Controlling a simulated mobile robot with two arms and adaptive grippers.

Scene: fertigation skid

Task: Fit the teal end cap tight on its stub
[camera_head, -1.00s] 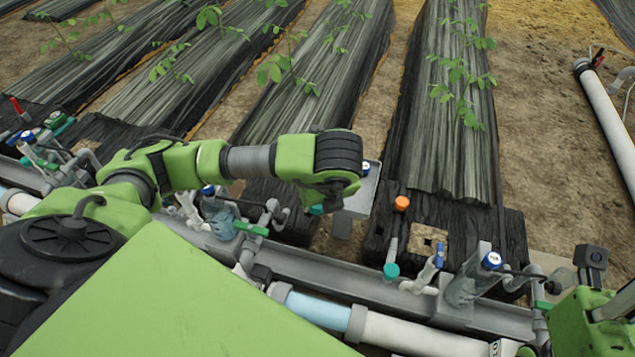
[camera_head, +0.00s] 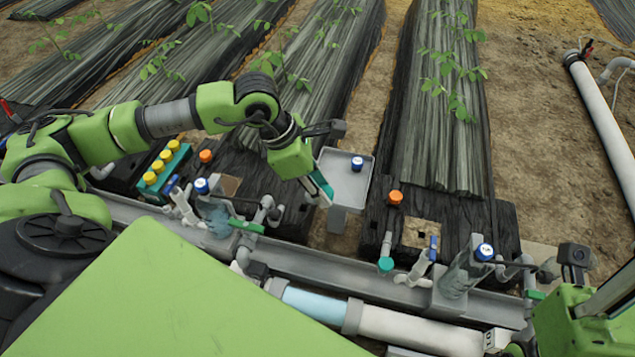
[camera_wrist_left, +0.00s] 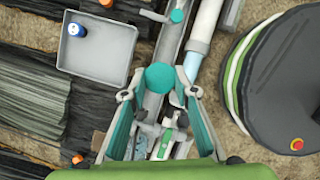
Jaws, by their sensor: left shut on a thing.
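In the left wrist view my left gripper (camera_wrist_left: 158,88) is shut on the round teal end cap (camera_wrist_left: 160,78), seen face-on between the teal-padded fingertips. In the head view the left gripper (camera_head: 324,194) points down and right beside the left edge of the grey tray, and the held cap cannot be made out there. A similar teal cap (camera_head: 386,264) sits on a grey pipe end to the right of the tray; it also shows in the wrist view (camera_wrist_left: 177,16). I cannot tell which stub belongs to the held cap. The right gripper's fingers cannot be made out at the lower right.
The grey tray (camera_head: 345,182) holds a blue-and-white cap (camera_head: 357,163). A long grey channel (camera_head: 330,262) with clear filter bowls, valves and pipe fittings runs across the front. A rack of yellow-capped bottles (camera_head: 163,168) stands left. Orange caps (camera_head: 395,197) stand beside the bed ends.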

